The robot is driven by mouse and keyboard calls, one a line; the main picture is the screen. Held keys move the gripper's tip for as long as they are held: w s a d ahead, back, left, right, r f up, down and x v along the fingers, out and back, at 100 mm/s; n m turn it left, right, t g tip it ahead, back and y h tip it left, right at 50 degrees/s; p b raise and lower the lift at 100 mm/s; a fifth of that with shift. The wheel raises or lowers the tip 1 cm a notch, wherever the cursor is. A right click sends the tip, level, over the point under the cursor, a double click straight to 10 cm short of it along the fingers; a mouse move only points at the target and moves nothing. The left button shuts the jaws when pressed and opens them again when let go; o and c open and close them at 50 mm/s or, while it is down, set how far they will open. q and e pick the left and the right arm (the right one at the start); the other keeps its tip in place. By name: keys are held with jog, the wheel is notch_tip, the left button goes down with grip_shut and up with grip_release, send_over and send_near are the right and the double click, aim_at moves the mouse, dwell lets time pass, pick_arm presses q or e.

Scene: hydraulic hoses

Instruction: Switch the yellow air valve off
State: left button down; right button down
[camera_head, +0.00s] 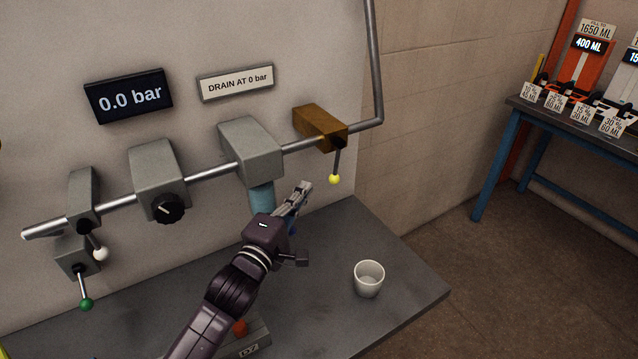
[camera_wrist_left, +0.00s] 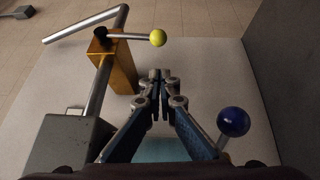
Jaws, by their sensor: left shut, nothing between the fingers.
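The yellow air valve has a brass body (camera_head: 320,125) on the pipe at the right of the panel. Its dark lever hangs down, across the pipe, and ends in a yellow ball knob (camera_head: 334,179). In the left wrist view the brass body (camera_wrist_left: 122,70) is left of centre and the yellow knob (camera_wrist_left: 158,38) is beyond my fingertips. My left gripper (camera_head: 305,187) is shut and empty, a little left of the yellow knob and apart from it. It also shows in the left wrist view (camera_wrist_left: 160,76). My right gripper is not in view.
A blue ball knob (camera_wrist_left: 233,121) is close on the right in the left wrist view. White (camera_head: 100,254) and green (camera_head: 86,304) knobs are further left. A white cup (camera_head: 369,278) stands on the bench.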

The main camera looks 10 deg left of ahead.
aim_at(336, 164)
pick_arm(q)
jog(key=w+d, duration=0.1)
jog(key=d, duration=0.2)
jog(key=shift+w+d+r+p, duration=0.1)
jog(key=shift+w+p, duration=0.3)
jog(key=b, duration=0.2)
jog(key=w+d+n+t+b, duration=0.1)
jog(key=b, duration=0.1)
jog(key=shift+d, duration=0.25)
